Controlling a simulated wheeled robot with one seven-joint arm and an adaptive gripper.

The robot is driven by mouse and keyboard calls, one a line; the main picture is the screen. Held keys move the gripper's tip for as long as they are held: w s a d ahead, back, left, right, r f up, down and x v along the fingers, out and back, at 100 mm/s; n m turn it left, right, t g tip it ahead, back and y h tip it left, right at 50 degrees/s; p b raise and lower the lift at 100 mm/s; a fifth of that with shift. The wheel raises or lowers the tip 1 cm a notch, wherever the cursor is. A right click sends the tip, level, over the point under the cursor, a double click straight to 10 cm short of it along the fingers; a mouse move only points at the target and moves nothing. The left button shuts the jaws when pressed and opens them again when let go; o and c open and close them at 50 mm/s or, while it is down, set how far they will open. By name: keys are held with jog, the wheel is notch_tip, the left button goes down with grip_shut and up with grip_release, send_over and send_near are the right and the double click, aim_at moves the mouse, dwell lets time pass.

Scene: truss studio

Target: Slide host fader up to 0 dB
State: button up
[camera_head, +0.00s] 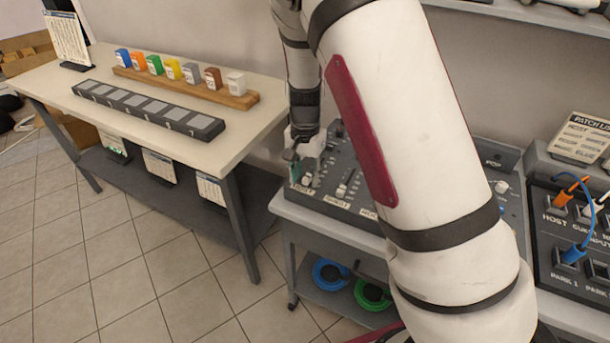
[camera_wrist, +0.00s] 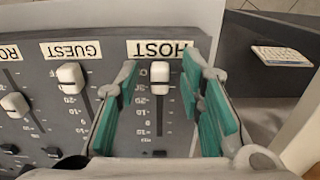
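The host fader has a white cap (camera_wrist: 160,76), seen in the wrist view near the HOST label (camera_wrist: 160,49) end of its slot. The slot runs on from the cap towards the bottom of that view. My gripper (camera_wrist: 160,72) is open, with one teal finger on each side of the host cap. A gap shows between the cap and each finger. In the head view my gripper (camera_head: 306,165) is over the front left corner of the grey mixer (camera_head: 365,196), and the host cap is hard to make out there.
The guest fader cap (camera_wrist: 70,76) stands beside my left-hand finger. A third fader cap (camera_wrist: 15,105) is farther left. A patch panel (camera_head: 565,237) with orange and blue plugs is at the right. A table (camera_head: 75,92) with coloured blocks stands at the left.

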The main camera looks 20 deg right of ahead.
jog(key=shift+f, duration=0.3)
grip_shut()
jog(key=w+d+b, duration=0.3)
jog(key=w+d, duration=0.2)
jog(key=shift+w+f, duration=0.1)
jog(key=shift+w, duration=0.1)
jog(key=shift+w+d, duration=0.2)
jog(key=shift+d, duration=0.15)
grip_release()
